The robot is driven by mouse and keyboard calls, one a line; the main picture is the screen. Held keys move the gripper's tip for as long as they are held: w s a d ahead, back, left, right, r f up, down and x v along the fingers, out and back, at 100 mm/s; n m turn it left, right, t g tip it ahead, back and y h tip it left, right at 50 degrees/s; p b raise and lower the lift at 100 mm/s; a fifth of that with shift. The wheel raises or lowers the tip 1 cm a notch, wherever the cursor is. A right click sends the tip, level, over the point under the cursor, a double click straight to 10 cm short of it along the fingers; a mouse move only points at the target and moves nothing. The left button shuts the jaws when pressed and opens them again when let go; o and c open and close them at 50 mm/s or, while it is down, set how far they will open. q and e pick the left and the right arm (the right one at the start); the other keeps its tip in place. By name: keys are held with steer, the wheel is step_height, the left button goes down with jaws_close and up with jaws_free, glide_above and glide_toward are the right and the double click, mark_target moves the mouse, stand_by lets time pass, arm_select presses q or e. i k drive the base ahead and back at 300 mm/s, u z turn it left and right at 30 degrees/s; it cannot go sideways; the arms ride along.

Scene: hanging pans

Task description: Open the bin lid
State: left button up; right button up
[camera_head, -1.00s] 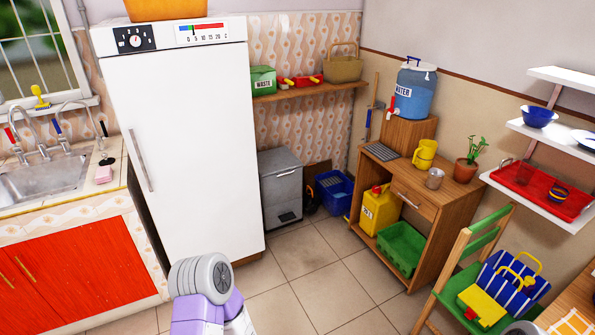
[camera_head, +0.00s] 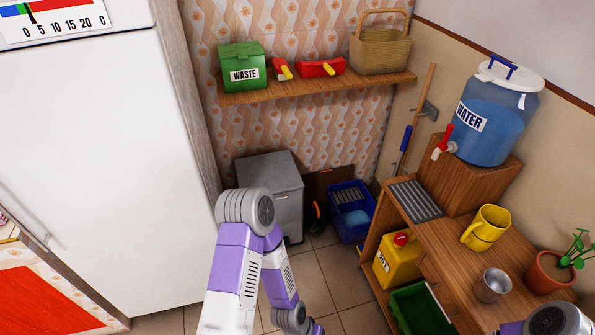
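A grey box-shaped bin (camera_head: 257,170) stands on the floor between the fridge and the blue crate. Its flat top is down, and my arm hides much of its front. A small green box labelled WASTE (camera_head: 242,66) sits on the wall shelf with its lid shut. My purple and white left arm rises in front of the grey bin and bends back down, and its gripper is out of view below the bottom edge. Only a rounded part of my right arm shows at the bottom right corner, and its gripper is out of view.
The white fridge (camera_head: 95,150) fills the left. The wooden shelf (camera_head: 330,86) also holds red items and a basket (camera_head: 381,45). A blue crate (camera_head: 351,209) is right of the bin. A wooden cabinet (camera_head: 470,235) with a water dispenser (camera_head: 495,112) stands at right. Some floor is clear.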

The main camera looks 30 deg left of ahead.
mark_target(278, 172)
steer(key=i, duration=1.1)
steer(key=u, duration=2.45)
steer(key=i, duration=0.5)
steer(key=u, duration=0.05)
